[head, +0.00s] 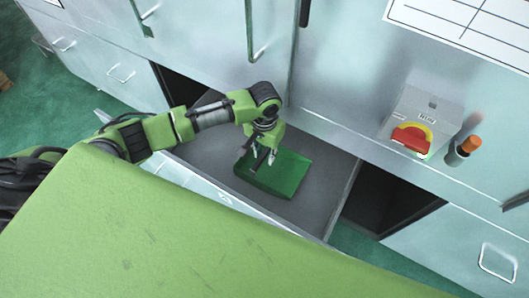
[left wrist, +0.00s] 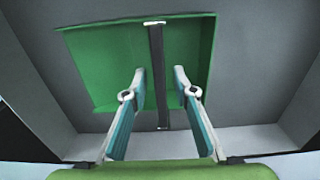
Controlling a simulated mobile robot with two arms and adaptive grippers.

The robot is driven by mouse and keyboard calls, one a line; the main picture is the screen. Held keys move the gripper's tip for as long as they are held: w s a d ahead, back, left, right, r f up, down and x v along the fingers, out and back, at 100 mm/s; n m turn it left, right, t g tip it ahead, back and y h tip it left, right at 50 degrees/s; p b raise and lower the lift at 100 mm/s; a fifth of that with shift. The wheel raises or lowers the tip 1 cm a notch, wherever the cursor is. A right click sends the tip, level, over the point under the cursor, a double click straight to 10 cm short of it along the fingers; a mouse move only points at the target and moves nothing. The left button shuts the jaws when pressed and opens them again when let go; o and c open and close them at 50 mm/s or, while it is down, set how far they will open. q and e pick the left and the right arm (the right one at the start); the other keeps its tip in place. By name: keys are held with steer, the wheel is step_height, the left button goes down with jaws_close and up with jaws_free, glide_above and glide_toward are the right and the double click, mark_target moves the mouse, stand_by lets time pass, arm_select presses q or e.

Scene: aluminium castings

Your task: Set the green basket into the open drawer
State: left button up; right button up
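The green basket (head: 287,174) is inside the open drawer (head: 318,214), near its middle, and appears to rest on the drawer floor. In the left wrist view the basket (left wrist: 102,65) shows from above, with a dark handle strip (left wrist: 156,75) across it. My left gripper (head: 263,160) is over the basket, pointing down. In the left wrist view its two fingers (left wrist: 159,72) stand apart, one on each side of the handle, with a visible gap to it on both sides. My right gripper is not in view.
A grey box with a red and yellow switch (head: 411,136) stands on the ledge at right, beside an orange-topped cylinder (head: 467,146). Closed drawers with handles (head: 497,262) lie to either side. The drawer floor around the basket is bare.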

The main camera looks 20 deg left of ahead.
arm_select(q)
step_height(320, 180, up, 12)
steer(key=shift+r, duration=0.15)
stand_by(0.6)
